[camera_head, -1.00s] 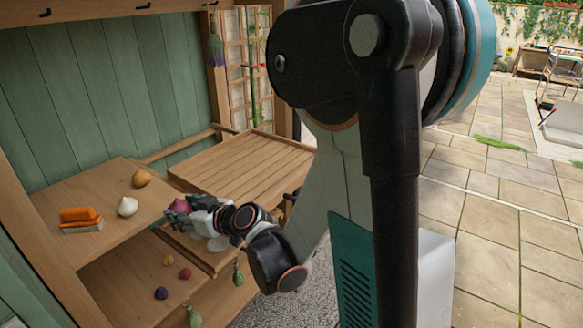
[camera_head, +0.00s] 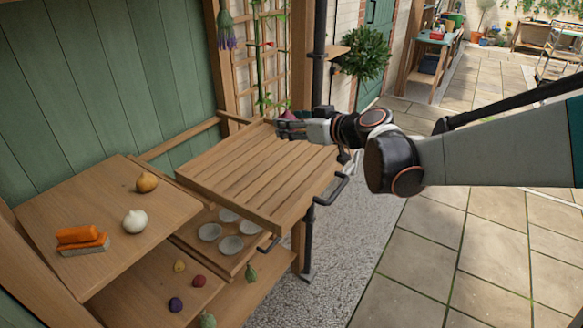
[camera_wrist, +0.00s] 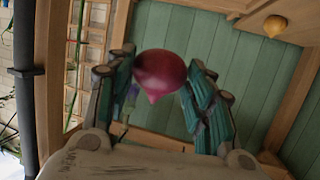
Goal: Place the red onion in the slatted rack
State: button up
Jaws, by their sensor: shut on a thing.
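The red onion (camera_wrist: 160,72) is held between the two fingers of my gripper (camera_wrist: 163,80) in the wrist view, its pointed tip toward the camera. In the head view the onion (camera_head: 288,115) shows as a small dark red patch, partly hidden by my gripper (camera_head: 282,126). The slatted rack (camera_head: 232,188) is a wooden slatted surface with a raised edge. My gripper is at the rack's far right part, seemingly above the slats; the exact height is hard to tell.
A wooden shelf (camera_head: 100,210) at left holds a yellow onion (camera_head: 147,183), a white onion (camera_head: 135,221) and an orange-topped block (camera_head: 80,238). White bowls (camera_head: 231,245) sit below the rack. Small vegetables (camera_head: 198,281) lie on a lower shelf. A black handle (camera_head: 330,190) juts from the rack's right side.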

aim_at(282, 117)
jog(key=shift+a+r+n+g+y, duration=0.3)
jog(key=shift+a+r+n, duration=0.1)
jog(key=shift+a+r, duration=0.85)
jog(key=shift+a+f, duration=0.15)
jog(key=shift+f, duration=0.1)
notch_tip(282, 117, down, 19)
jog(key=b, duration=0.7)
jog(key=shift+f, duration=0.15)
jog(key=o, duration=1.1)
